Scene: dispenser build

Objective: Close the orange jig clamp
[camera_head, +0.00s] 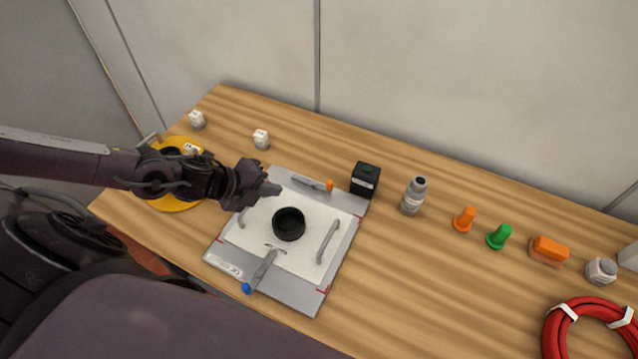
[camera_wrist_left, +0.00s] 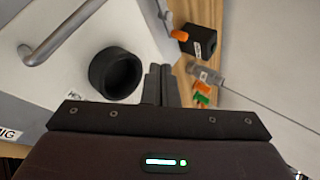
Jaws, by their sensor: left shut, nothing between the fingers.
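The orange-tipped jig clamp (camera_head: 312,183) lies at the back edge of the grey jig plate (camera_head: 310,295), its grey lever pointing right to an orange tip. Its orange tip also shows at the top of the left wrist view (camera_wrist_left: 179,35). My left gripper (camera_head: 269,189) is shut and empty, over the back left part of the jig, just left of the clamp's lever. Its fingers point up in the left wrist view (camera_wrist_left: 160,82), towards the clamp and apart from the orange tip. My right gripper is out of view.
A black ring (camera_head: 289,224) sits on the jig's white plate between two handles. A blue-tipped clamp (camera_head: 262,271) is at the front. A black box (camera_head: 365,180) stands close right of the orange tip. A grey bottle (camera_head: 414,195) and orange and green pegs stand farther right.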

